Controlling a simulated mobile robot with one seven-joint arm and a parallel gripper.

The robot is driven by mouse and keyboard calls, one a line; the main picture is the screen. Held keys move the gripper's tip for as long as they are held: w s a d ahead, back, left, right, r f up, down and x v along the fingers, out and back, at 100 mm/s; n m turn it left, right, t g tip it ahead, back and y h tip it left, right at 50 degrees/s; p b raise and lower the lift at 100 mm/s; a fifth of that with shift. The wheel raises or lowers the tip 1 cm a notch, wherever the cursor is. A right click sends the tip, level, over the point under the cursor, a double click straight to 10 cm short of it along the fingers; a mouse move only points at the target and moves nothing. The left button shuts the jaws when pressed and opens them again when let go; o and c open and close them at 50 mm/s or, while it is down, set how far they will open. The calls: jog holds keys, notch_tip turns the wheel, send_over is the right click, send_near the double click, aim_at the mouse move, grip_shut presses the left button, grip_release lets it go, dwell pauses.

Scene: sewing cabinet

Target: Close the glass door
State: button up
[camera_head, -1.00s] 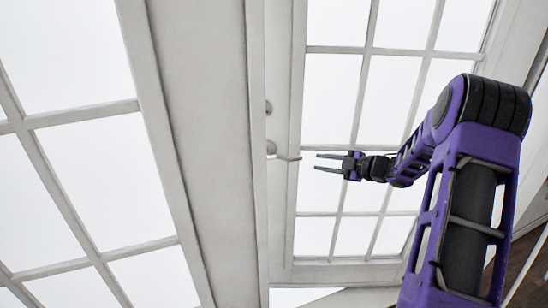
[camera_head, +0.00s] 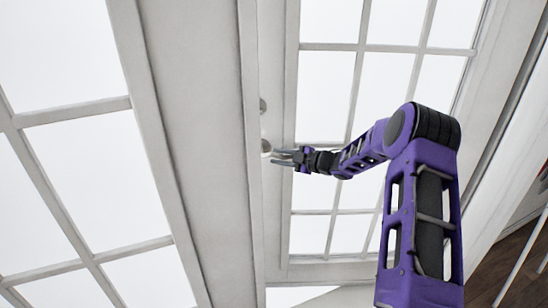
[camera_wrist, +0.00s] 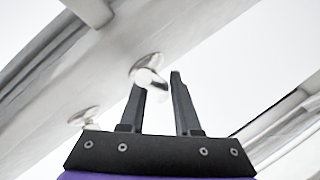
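The glass door (camera_head: 276,215) has a white frame with a grid of panes and stands right of the wide white post in the head view. Its metal handle (camera_head: 266,147) is on the left edge of the frame, and it also shows in the wrist view (camera_wrist: 146,72). My gripper (camera_head: 275,157) is at the handle, with its fingers pointing left. In the wrist view the two dark fingers (camera_wrist: 158,82) are apart, and the handle's knob is at the left fingertip. I cannot tell whether they touch. The handle's lever is mostly hidden by the fingers.
A small round metal fitting (camera_head: 263,105) sits above the handle. Another paned glass panel (camera_head: 75,108) fills the left side, beyond the wide white post (camera_head: 190,130). Brown wooden floor (camera_head: 520,262) shows at the lower right.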

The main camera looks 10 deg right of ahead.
jog(key=shift+x, duration=1.15)
grip_shut()
jog(key=shift+d, duration=0.1)
dwell(0.5)
